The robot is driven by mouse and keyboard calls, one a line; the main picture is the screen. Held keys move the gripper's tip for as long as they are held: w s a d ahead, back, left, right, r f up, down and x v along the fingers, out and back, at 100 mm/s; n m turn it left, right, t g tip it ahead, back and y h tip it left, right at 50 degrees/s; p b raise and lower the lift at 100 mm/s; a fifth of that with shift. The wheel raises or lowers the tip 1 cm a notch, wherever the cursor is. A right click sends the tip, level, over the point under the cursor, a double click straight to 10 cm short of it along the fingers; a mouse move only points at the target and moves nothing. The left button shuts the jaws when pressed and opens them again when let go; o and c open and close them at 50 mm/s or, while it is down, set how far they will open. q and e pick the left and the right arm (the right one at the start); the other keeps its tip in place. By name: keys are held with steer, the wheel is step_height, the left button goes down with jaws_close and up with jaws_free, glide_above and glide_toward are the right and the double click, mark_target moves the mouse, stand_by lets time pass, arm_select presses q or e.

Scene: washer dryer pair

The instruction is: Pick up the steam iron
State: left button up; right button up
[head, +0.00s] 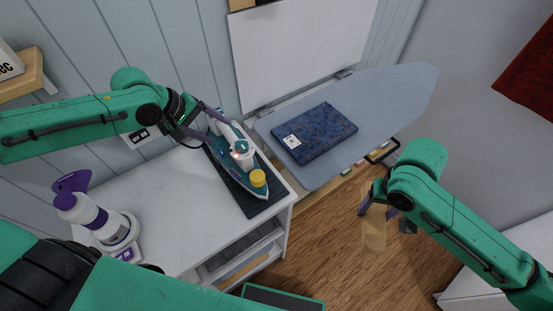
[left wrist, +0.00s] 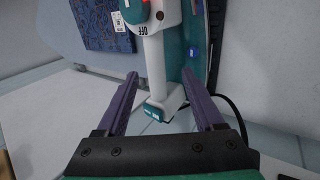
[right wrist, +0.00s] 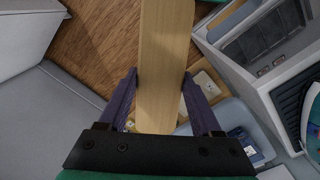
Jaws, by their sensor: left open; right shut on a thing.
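The teal and white steam iron (head: 243,158) lies on a dark ribbed mat (head: 231,175) on the white cabinet top. A yellow cap (head: 258,178) shows near its tip. My left gripper (head: 203,121) is open at the iron's rear end. In the left wrist view the iron's white handle (left wrist: 156,70) stands between the spread fingers (left wrist: 161,75), with space on both sides. My right gripper (head: 377,203) is shut on a flat wooden piece (head: 374,228), held over the floor. That piece also shows in the right wrist view (right wrist: 163,45).
A folded blue patterned cloth (head: 314,133) lies on the grey ironing board (head: 385,95) right of the iron. A purple and white spray bottle (head: 95,215) stands on the cabinet's left part. Bare cabinet top (head: 165,185) lies between. A wall shelf (head: 25,75) juts out at left.

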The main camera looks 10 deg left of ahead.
mark_target(227, 133)
arm_select(q)
steer(key=shift+s+d+f, duration=0.1)
steer(key=shift+d+f, duration=0.1)
steer(key=shift+d, duration=0.3)
steer(key=x, duration=0.5)
steer(key=shift+w, duration=0.25)
steer(key=shift+s+r, duration=0.1)
steer(key=shift+r, duration=0.05)
steer(key=shift+s, duration=0.1)
jaws_close()
steer(key=shift+r, duration=0.15)
